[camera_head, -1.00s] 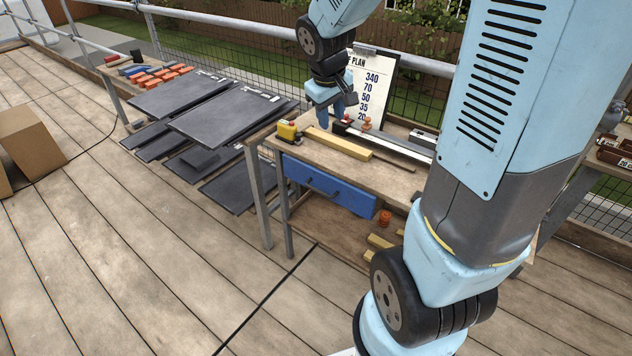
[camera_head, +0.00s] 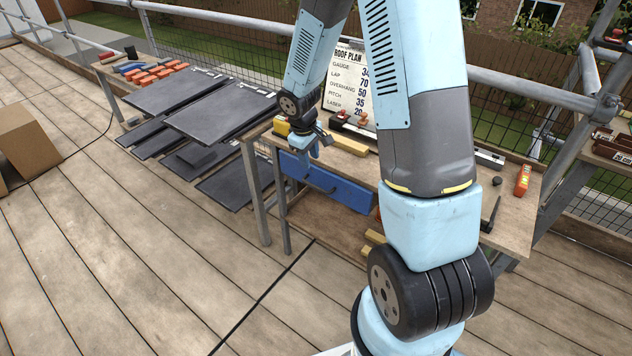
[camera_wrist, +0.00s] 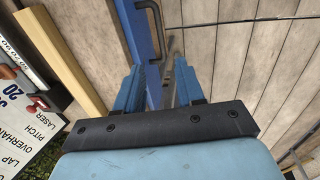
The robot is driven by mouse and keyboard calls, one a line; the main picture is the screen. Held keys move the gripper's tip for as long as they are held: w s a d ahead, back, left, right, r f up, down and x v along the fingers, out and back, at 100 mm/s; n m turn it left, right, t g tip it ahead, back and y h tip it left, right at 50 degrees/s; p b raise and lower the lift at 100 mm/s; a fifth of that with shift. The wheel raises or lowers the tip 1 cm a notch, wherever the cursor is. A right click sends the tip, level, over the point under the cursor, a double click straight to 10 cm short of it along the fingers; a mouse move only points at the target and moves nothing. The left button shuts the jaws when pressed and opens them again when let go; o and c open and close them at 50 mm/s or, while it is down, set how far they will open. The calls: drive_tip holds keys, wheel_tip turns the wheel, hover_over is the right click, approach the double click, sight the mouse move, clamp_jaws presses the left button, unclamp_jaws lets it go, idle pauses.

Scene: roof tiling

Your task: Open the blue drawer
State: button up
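The blue drawer (camera_head: 350,194) sits under the top of the wooden workbench and looks shut. Its dark handle (camera_head: 322,184) is on the front. In the wrist view the drawer front (camera_wrist: 139,38) and the handle (camera_wrist: 154,22) are ahead of the fingers, near the top edge. My gripper (camera_head: 312,152) is at the bench's front edge, above and to the left of the handle in the head view. Its two blue fingers (camera_wrist: 156,82) are apart with nothing held between them, and they do not touch the handle.
A yellow tape measure (camera_head: 281,126), a wooden batten (camera_head: 350,145) and red-handled tools lie on the bench top. A roof plan board (camera_head: 347,75) stands behind. Dark slates (camera_head: 215,110) are stacked to the left. The deck before the drawer is clear.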

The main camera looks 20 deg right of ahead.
sight(314, 186)
drive_tip(key=f, duration=0.4)
drive_tip(key=w+d+f, duration=0.1)
drive_tip(key=f, duration=0.7)
drive_tip(key=shift+w+d, duration=0.15)
drive_tip(key=shift+d, duration=0.25)
drive_tip(key=shift+c, duration=0.5)
clamp_jaws()
